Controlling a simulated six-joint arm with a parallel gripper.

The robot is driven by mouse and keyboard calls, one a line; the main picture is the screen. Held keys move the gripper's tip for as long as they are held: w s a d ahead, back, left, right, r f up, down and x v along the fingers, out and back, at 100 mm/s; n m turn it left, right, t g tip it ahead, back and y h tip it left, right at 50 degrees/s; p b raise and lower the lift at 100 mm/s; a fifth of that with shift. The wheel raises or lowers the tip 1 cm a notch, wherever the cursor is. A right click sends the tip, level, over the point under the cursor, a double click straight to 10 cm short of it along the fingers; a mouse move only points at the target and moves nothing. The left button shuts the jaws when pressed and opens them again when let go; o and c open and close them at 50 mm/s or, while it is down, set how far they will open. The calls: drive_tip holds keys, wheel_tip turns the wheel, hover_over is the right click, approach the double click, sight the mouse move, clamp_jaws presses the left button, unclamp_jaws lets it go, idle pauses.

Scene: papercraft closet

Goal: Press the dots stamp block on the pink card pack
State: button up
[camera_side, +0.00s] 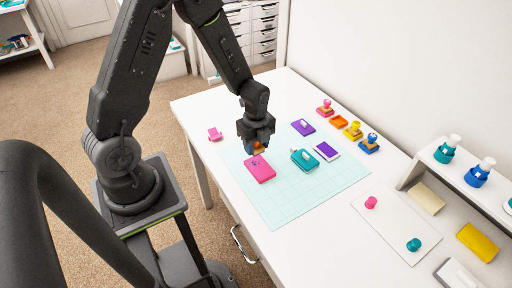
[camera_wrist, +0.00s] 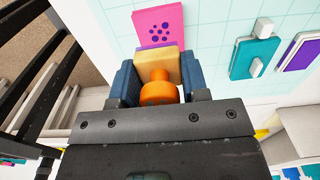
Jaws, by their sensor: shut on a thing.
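My gripper (camera_side: 257,148) points down over the far end of the pink card pack (camera_side: 262,172), which lies flat on the gridded mat. In the wrist view my gripper (camera_wrist: 158,85) is shut on the dots stamp block (camera_wrist: 158,66), a pale wooden block with an orange round knob. The block sits between the two blue fingers. The pink card pack (camera_wrist: 175,15) shows just beyond it, with a cluster of purple dots printed on its face. The stamp's underside is hidden, and I cannot tell whether it touches the pack.
A row behind holds red-pink (camera_side: 325,108), yellow (camera_side: 353,130) and blue (camera_side: 370,142) stamps. The mat's front is clear.

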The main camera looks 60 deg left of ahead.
drive_tip(key=shift+r, duration=0.35)
drive_tip(key=s, duration=0.6)
drive_tip(key=shift+d, duration=0.3)
idle(0.5)
